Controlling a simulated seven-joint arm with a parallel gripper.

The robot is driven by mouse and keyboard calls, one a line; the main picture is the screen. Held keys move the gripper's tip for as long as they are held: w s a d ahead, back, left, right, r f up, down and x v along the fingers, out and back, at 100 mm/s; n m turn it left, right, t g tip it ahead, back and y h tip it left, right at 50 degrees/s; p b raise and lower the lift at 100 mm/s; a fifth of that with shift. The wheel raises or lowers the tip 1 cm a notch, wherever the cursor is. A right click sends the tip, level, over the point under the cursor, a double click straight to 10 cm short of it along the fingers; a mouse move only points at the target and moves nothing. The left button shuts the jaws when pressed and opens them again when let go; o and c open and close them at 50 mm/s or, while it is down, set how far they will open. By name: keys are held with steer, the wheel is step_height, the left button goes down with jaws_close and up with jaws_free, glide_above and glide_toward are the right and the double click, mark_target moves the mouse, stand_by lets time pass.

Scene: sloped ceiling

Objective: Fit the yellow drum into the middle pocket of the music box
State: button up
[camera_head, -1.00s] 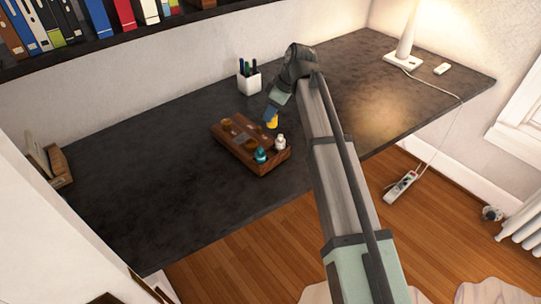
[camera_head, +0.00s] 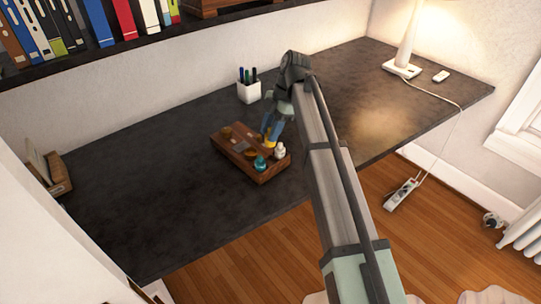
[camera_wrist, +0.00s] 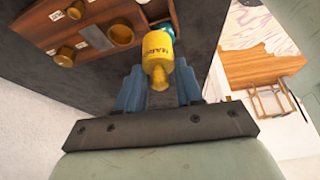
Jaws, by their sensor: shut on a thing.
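The yellow drum (camera_wrist: 157,46), with dark lettering on its side, is between the blue fingers of my gripper (camera_wrist: 160,80) in the wrist view. In the head view my gripper (camera_head: 270,130) points down, with the drum (camera_head: 267,142) just visible at its tips. The brown wooden music box (camera_head: 240,166) lies below the fingers; it also shows in the wrist view (camera_wrist: 95,38). Brass-coloured round pieces (camera_wrist: 120,34) and small white labels show on its top. Whether the drum touches the box, and which pocket it is over, I cannot tell.
A white pen cup (camera_head: 249,91) stands behind my gripper. The dark desk is clear left of the box.

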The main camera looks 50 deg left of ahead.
steer(key=shift+f, duration=4.25)
steer(key=shift+f, duration=0.1)
steer(key=o, duration=1.1)
steer(key=v, duration=1.2)
steer(key=shift+s, duration=0.1)
